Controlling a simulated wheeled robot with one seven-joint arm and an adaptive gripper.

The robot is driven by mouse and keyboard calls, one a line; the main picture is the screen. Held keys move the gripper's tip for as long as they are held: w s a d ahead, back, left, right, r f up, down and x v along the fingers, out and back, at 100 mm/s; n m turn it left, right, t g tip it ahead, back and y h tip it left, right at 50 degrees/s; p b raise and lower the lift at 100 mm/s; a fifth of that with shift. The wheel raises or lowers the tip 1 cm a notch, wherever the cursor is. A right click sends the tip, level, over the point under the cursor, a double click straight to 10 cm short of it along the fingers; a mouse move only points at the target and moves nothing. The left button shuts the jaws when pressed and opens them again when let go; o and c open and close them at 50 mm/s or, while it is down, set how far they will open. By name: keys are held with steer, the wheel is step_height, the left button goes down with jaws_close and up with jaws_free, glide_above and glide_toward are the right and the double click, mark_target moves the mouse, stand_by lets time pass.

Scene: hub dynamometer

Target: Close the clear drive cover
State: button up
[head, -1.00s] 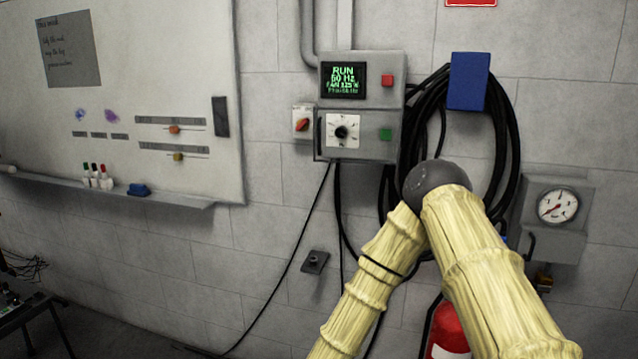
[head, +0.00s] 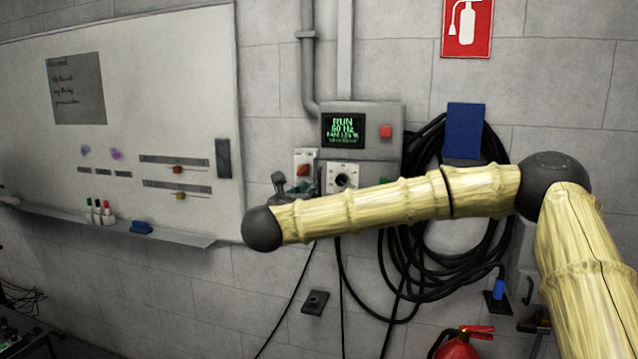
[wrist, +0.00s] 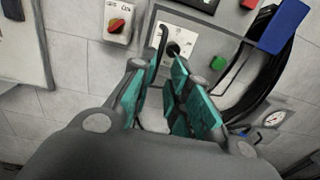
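The grey drive box (head: 362,117) hangs on the wall, with a lit green display, a red button and a white dial plate (head: 341,177). The clear cover itself is hard to make out. A dark curved bar (wrist: 155,42), perhaps its handle, stands left of the dial in the wrist view. My gripper (wrist: 164,72) is open and empty, its teal pads apart, pointing at the dial plate's lower part. In the head view my gripper (head: 296,187) shows small at the box's lower left. My arm hides the lower box there. I cannot tell whether the gripper touches anything.
A red rotary switch (head: 303,170) sits left of the drive box. Black cable coils (head: 410,250) hang on the right below a blue holder (head: 464,131). A whiteboard (head: 150,70) fills the left wall. A fire extinguisher (head: 460,345) stands low right.

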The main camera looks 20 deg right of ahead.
mark_target(320, 184)
steer(key=shift+p+x, duration=2.55)
steer(key=shift+x, duration=2.3)
jaws_close()
